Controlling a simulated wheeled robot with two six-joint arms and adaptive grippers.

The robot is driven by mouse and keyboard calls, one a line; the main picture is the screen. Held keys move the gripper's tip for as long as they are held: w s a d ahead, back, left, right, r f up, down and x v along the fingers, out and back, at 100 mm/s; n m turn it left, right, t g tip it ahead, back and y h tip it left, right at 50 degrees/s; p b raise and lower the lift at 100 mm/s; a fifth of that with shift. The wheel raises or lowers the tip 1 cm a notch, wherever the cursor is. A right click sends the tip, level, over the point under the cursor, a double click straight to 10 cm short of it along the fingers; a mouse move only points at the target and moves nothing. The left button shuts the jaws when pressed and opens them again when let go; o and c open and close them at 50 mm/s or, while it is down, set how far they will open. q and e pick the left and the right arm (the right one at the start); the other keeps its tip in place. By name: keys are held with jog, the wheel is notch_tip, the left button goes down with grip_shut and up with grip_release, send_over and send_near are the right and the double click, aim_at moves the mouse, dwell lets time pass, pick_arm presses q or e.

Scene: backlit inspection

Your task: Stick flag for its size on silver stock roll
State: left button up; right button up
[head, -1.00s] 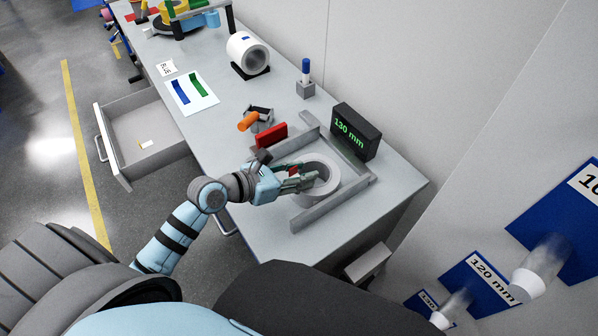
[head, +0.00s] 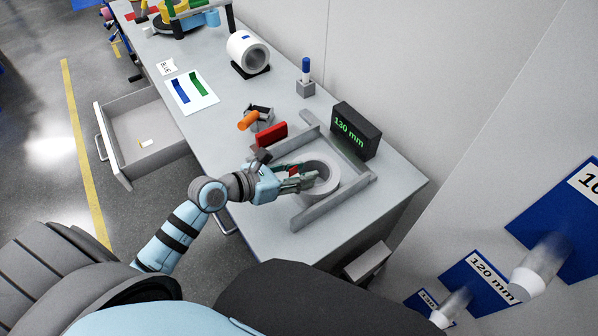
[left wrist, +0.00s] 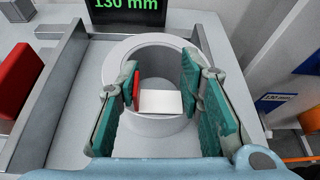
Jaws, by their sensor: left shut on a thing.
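The silver stock roll (head: 329,179) lies flat between the grey rails of a measuring fixture (head: 337,203); in the left wrist view its grey ring (left wrist: 160,48) is straight ahead. My left gripper (head: 300,178) is at the roll's left side, its fingers reaching over the near rim. In the left wrist view, a small flag with a red part and a white part (left wrist: 168,103) spans between the green finger pads, in front of the roll's hole. The gripper is shut on this flag. Whether the flag touches the roll cannot be told. My right gripper is not in view.
A black display (head: 356,131) reading 130 mm stands behind the fixture. A red block (head: 271,134), an orange-handled tool (head: 248,121), a blue-capped marker (head: 306,70) and a white roll (head: 241,49) stand along the bench. A drawer (head: 146,132) hangs open at left.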

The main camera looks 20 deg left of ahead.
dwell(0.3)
pick_arm(q)
jog(key=o, duration=0.8)
jog(key=shift+s, duration=0.1)
jog(key=v, duration=0.7)
jog(key=shift+s+r, duration=0.1)
jog(key=shift+a, duration=0.1)
